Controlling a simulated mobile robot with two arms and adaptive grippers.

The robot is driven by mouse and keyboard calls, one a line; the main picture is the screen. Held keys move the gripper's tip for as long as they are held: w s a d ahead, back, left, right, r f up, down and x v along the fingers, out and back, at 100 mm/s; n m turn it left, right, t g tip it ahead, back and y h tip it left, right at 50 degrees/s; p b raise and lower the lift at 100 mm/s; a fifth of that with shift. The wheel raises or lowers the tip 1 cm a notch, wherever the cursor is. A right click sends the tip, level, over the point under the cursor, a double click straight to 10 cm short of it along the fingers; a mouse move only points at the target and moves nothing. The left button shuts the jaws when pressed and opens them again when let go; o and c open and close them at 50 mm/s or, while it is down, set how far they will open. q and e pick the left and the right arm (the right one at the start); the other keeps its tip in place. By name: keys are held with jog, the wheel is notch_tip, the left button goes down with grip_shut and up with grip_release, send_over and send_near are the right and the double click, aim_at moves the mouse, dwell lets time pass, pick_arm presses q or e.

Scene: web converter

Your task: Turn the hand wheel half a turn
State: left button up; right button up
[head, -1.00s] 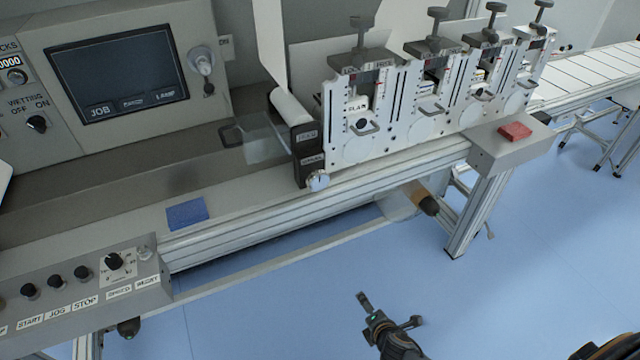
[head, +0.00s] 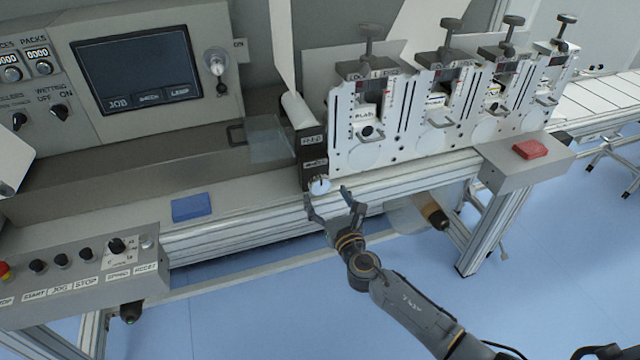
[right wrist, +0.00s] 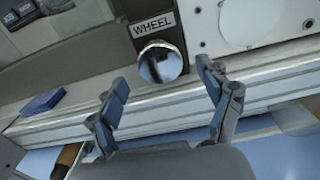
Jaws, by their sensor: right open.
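The hand wheel (head: 319,185) is a small round shiny knob on the front of a dark block, under a label that reads WHEEL in the right wrist view. It also shows near the top middle of the right wrist view (right wrist: 160,62). My right gripper (head: 328,196) is open and empty just in front of and slightly below the wheel. In the right wrist view its two fingers (right wrist: 162,78) are spread to either side, with the wheel showing between and just beyond the tips. I cannot tell any contact. My left gripper is not in view.
A metal rail (head: 240,226) runs below the wheel. White plate units (head: 385,150) with top knobs stand to its right. A blue block (head: 191,207) lies to the left, and a button panel (head: 90,270) is at the lower left. The floor in front is open.

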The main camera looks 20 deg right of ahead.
aim_at(321, 188)
jog(key=w, duration=0.5)
jog(key=shift+a, duration=0.1)
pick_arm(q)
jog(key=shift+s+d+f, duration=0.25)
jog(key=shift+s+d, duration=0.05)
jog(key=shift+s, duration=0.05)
pick_arm(e)
jog(key=c, duration=1.2)
jog(key=shift+o, duration=0.2)
pick_arm(q)
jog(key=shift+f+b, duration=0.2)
jog(key=shift+b, duration=0.15)
pick_arm(e)
jog(key=shift+m, duration=0.3)
